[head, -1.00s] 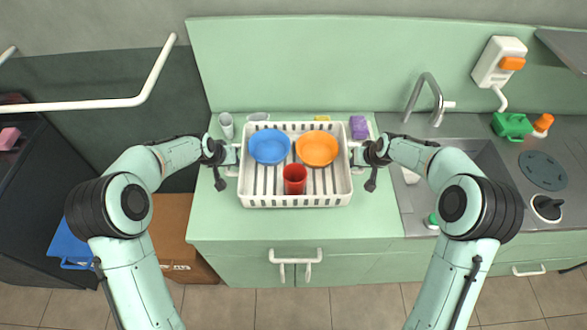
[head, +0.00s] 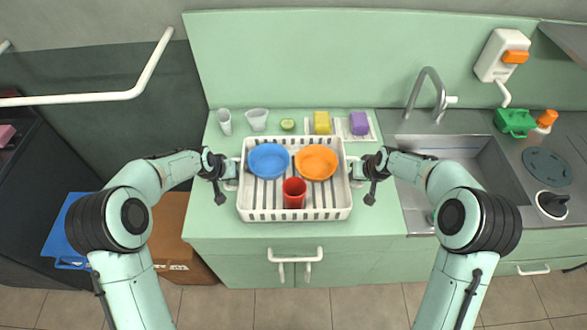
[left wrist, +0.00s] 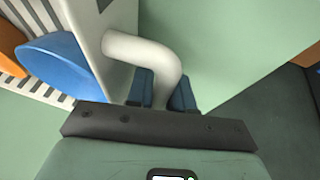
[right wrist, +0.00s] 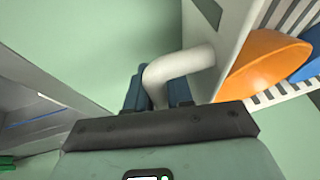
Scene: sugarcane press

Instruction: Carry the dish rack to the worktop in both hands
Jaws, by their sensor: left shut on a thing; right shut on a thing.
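The white dish rack (head: 330,211) is over the green worktop (head: 210,225), near its front edge. It holds a blue bowl (head: 268,160), an orange bowl (head: 316,162) and a red cup (head: 294,193). My left gripper (head: 233,172) is shut on the rack's left handle, a white bar that shows in the left wrist view (left wrist: 140,52). My right gripper (head: 354,171) is shut on the right handle, seen in the right wrist view (right wrist: 180,66). The rack looks about level. I cannot tell whether its underside touches the worktop.
Behind the rack stand a clear glass (head: 225,122), a whitish cup (head: 256,119), a small green round thing (head: 287,124), a yellow block (head: 322,122) and a purple block (head: 359,123). The sink (head: 470,155) and tap (head: 438,92) are to the right. Worktop shows bare in front.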

